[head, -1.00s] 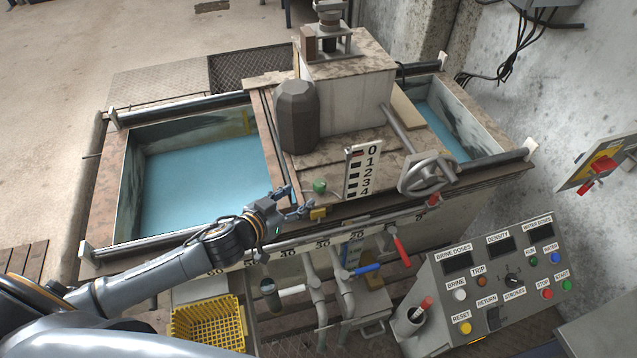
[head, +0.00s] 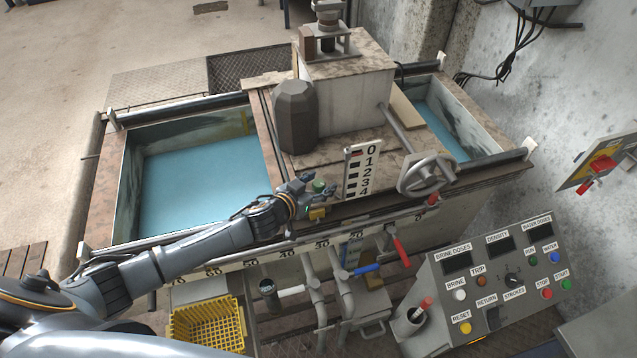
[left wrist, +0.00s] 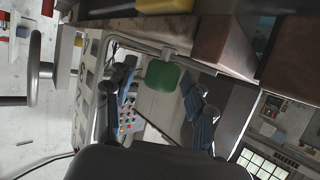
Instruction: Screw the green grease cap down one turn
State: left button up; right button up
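The green grease cap (head: 319,186) sits on the deck edge of the machine, just left of the white scale board. In the left wrist view the green cap (left wrist: 163,75) lies beyond and roughly between the spread fingers. My left gripper (head: 318,191) reaches in from the left, close to the cap. It also shows in the left wrist view (left wrist: 162,100), open, with a blue-grey pad on each side and nothing held. Whether a finger touches the cap, I cannot tell. My right gripper is not in view.
The scale board (head: 362,172) and grey handwheel (head: 427,174) stand right of the cap. A yellow block (head: 317,213) is just below it. A blue-floored tank (head: 205,180) lies left. Red (head: 401,251) and blue (head: 366,269) levers and a control panel (head: 500,280) are in front.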

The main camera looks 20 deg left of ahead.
pick_arm(q)
grip_shut()
jog(key=shift+w+a+r+m+h+p, duration=0.15)
jog(key=shift+r+m+h+p, duration=0.1)
jog(key=shift+m+h+p, duration=0.65)
jog(key=shift+m+g+h+p, duration=0.55)
jog(key=shift+m+g+h, duration=0.05)
jog(key=shift+m+g, duration=0.1)
jog(key=shift+m+g+h, duration=0.3)
jog(key=shift+m+h, duration=0.1)
jog(key=shift+f+m+g+h, duration=0.15)
jog(key=shift+m+g+h, duration=0.45)
jog(key=shift+m, duration=0.1)
jog(key=shift+m+g+h+b, duration=0.35)
jog(key=shift+m+g+h, duration=0.55)
jog(key=shift+m+g, duration=0.1)
jog(key=shift+o, duration=0.6)
grip_release()
